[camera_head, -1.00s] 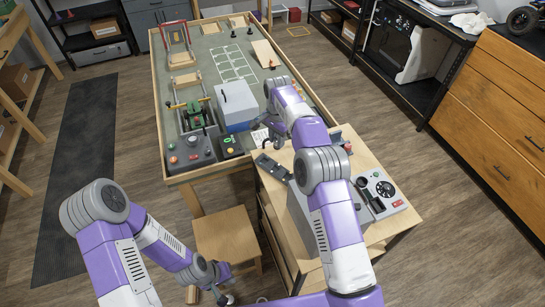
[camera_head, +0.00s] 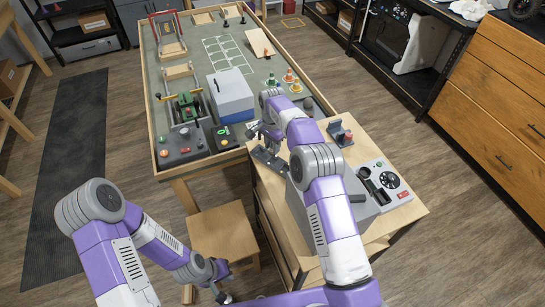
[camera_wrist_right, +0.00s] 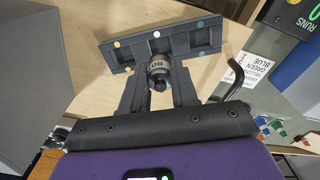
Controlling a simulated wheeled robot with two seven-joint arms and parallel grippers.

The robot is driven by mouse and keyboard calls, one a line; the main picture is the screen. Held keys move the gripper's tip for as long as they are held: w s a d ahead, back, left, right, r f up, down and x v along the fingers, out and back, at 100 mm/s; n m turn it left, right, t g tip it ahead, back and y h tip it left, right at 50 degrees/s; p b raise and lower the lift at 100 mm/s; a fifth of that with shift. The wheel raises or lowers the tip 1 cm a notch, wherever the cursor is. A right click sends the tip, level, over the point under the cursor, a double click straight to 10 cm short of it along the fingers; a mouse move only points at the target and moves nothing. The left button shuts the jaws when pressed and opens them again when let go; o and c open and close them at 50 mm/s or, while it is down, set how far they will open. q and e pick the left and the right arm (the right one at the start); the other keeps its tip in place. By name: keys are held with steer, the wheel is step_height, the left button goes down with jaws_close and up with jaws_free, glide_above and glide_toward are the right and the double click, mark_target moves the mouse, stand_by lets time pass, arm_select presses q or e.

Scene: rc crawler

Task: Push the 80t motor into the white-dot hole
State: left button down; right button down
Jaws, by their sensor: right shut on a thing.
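A dark grey holder block (camera_wrist_right: 188,42) lies across the top of the right wrist view. In the head view the block (camera_head: 270,160) lies on the wooden bench under my right gripper (camera_head: 268,134). My left gripper (camera_head: 224,283) is low, empty, with fingers apart.
A grey box with a dial (camera_head: 390,181) stands on the bench's right side, and a dark stand (camera_head: 341,133) at its back. A bent dark hook (camera_wrist_right: 236,82) and a printed card (camera_wrist_right: 262,68) lie right of the block. A wooden stool (camera_head: 222,232) stands below.

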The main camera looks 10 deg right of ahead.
steer(key=shift+w+f, duration=0.1)
steer(key=shift+f, duration=0.3)
step_height(320, 180, down, 5)
steer(key=shift+r, duration=0.2)
steer(key=c, duration=0.9)
jaws_free()
steer(key=shift+f+b, duration=0.2)
steer(key=shift+b, duration=0.1)
steer(key=shift+o, duration=0.2)
steer(key=shift+r, duration=0.2)
step_height(320, 180, up, 12)
steer(key=shift+r+p, duration=0.1)
steer(key=shift+p, duration=0.65)
